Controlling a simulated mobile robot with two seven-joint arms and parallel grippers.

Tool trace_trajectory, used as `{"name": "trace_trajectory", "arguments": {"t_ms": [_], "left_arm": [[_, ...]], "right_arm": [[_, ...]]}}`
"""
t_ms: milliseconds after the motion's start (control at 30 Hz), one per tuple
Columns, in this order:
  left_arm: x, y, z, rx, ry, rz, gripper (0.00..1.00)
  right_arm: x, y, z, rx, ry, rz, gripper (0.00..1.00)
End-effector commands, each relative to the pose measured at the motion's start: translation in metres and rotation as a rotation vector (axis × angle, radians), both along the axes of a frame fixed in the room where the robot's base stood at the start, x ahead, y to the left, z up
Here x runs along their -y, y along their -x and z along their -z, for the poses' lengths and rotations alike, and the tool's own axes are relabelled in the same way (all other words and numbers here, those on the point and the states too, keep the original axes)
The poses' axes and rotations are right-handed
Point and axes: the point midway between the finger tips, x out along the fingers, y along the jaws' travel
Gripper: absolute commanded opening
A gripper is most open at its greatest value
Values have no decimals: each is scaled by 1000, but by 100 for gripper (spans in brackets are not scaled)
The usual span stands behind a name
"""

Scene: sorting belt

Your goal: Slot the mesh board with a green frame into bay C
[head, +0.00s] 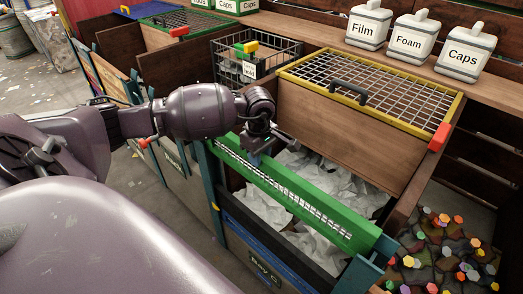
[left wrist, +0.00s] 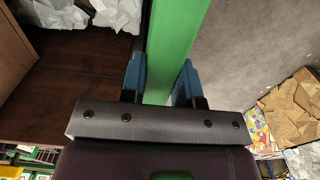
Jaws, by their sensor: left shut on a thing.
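The mesh board with a green frame (head: 300,196) stands roughly upright, long side level, along the front opening of bay C. Bay C's dark front wall (head: 265,243) bears a "Bay C" plate (head: 265,270), and the board is above this wall. Teal posts (head: 207,190) stand near the board's two ends; whether its ends sit in their slots I cannot tell. My left gripper (head: 258,148) is shut on the board's upper edge towards its left end. In the left wrist view the green frame (left wrist: 175,45) runs between the blue finger pads (left wrist: 160,88). My right gripper is not in view.
Crumpled white sheets (head: 315,165) fill the bay behind the board. A yellow-framed mesh board (head: 375,82) lies above the wooden panel behind. A wire basket (head: 285,60) stands at its left. Colourful caps (head: 450,250) fill the right-hand bin. Labelled canisters (head: 415,42) line the back shelf.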

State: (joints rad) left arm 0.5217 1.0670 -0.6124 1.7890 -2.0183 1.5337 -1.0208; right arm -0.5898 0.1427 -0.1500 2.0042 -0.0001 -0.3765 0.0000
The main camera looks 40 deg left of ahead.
Motion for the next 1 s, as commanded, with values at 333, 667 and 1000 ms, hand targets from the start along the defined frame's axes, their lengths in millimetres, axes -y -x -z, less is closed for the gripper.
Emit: {"name": "trace_trajectory", "arguments": {"t_ms": [333, 667, 1000], "left_arm": [[0, -1, 38, -1, 0, 0, 0], [0, -1, 70, -1, 0, 0, 0], [0, -1, 104, -1, 0, 1, 0]], "right_arm": [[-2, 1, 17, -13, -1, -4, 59], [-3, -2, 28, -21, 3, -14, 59], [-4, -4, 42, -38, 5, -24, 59]]}}
